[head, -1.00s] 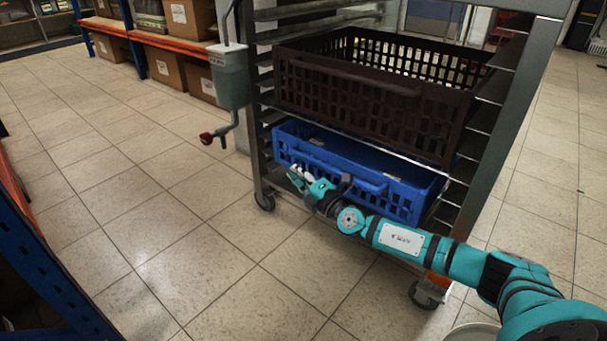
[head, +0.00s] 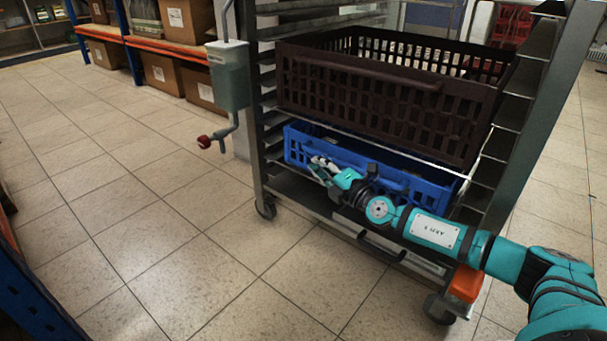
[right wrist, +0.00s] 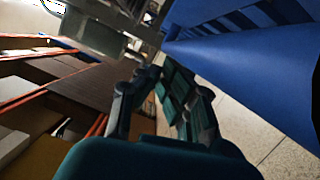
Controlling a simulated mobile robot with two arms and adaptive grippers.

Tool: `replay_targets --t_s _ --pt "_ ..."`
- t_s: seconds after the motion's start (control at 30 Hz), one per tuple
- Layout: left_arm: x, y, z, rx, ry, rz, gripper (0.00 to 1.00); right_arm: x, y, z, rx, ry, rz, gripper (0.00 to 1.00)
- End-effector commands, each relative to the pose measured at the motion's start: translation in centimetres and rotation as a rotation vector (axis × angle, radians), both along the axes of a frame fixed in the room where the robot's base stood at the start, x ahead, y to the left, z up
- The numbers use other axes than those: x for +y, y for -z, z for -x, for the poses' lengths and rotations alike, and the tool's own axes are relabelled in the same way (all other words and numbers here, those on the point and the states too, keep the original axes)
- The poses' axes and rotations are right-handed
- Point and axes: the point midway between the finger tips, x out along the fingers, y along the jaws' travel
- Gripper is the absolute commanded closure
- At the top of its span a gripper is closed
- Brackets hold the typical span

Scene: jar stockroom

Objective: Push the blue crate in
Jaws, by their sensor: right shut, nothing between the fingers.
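The blue crate (head: 425,187) sits low in the metal rack (head: 257,130), under a dark brown crate (head: 380,105). Its front is now close to the rack's front, with a strip of the rack's base showing below it. My right gripper (head: 318,166) is at the crate's front, toward its left end; the fingers are shut with nothing between them. My right arm hides part of the crate's front, and I cannot tell whether the gripper touches it. In the right wrist view, the crate's blue side (right wrist: 245,75) fills the upper right, beside the shut fingers. My left gripper is out of view.
A grey-green box with a crank and red knob (head: 205,141) sticks out at the rack's left. Castors (head: 265,209) stand under the rack. Orange-edged shelves with cardboard boxes (head: 187,20) are at the back left. The tiled floor in front is open.

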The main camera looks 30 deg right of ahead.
Motion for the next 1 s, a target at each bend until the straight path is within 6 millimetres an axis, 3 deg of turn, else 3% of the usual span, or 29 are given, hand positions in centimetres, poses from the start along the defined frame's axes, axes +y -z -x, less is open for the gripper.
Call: replay_targets --t_s 0.47,1.0 --pt "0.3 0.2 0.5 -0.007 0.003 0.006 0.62 -0.8 0.2 0.6 0.006 0.011 -0.001 1.0" --pt "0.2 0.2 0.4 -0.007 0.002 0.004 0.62 -1.7 0.7 9.7 0.011 -0.001 0.004 1.0"
